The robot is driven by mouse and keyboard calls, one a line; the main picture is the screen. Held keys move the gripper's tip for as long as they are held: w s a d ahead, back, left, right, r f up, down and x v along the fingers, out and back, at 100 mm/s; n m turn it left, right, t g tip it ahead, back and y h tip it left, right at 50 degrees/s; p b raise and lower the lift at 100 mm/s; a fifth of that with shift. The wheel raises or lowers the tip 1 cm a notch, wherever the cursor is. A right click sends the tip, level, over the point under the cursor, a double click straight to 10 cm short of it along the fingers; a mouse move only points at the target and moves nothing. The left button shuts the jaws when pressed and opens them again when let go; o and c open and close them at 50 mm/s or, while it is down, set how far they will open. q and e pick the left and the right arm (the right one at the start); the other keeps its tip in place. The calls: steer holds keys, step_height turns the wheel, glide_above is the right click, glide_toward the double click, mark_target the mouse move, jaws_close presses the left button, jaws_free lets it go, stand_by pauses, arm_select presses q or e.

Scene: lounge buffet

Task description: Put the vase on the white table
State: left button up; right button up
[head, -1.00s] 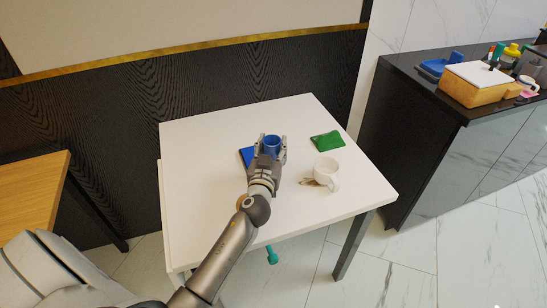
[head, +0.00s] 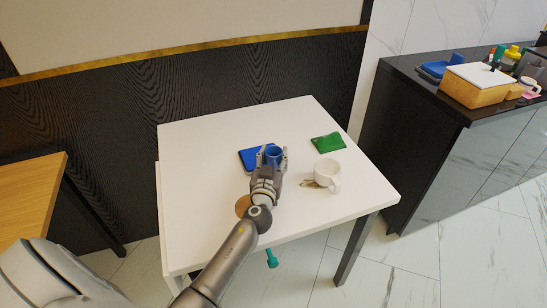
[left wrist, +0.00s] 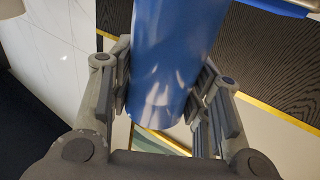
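The blue vase (head: 273,154) is a smooth, round blue cylinder. My left gripper (head: 271,160) has a finger on each side of it and is shut on it, over the middle of the white table (head: 205,150). In the left wrist view the vase (left wrist: 172,60) fills the space between the two finger pads, with its lower end showing. I cannot tell for sure whether its base touches the tabletop. My right gripper is not in view.
A flat blue item (head: 250,157) lies beside the vase. A green item (head: 328,142) and a white cup (head: 327,171) stand to the right. A brown round item (head: 242,206) is partly behind my arm. The table's left and back areas are clear. A dark counter (head: 425,90) stands at right.

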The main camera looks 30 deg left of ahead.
arm_select(q)
steer(key=o, duration=0.4)
steer(key=shift+o, duration=0.2)
steer(key=shift+r+p, duration=0.25)
steer(key=shift+p, duration=0.1)
steer(key=b+v, duration=0.2)
steer(key=v, duration=0.9)
steer(key=shift+s+f+b, duration=0.15)
steer(key=shift+b, duration=0.15)
steer(key=shift+s+d, duration=0.1)
steer(key=shift+s, duration=0.25)
steer(key=shift+s, duration=0.1)
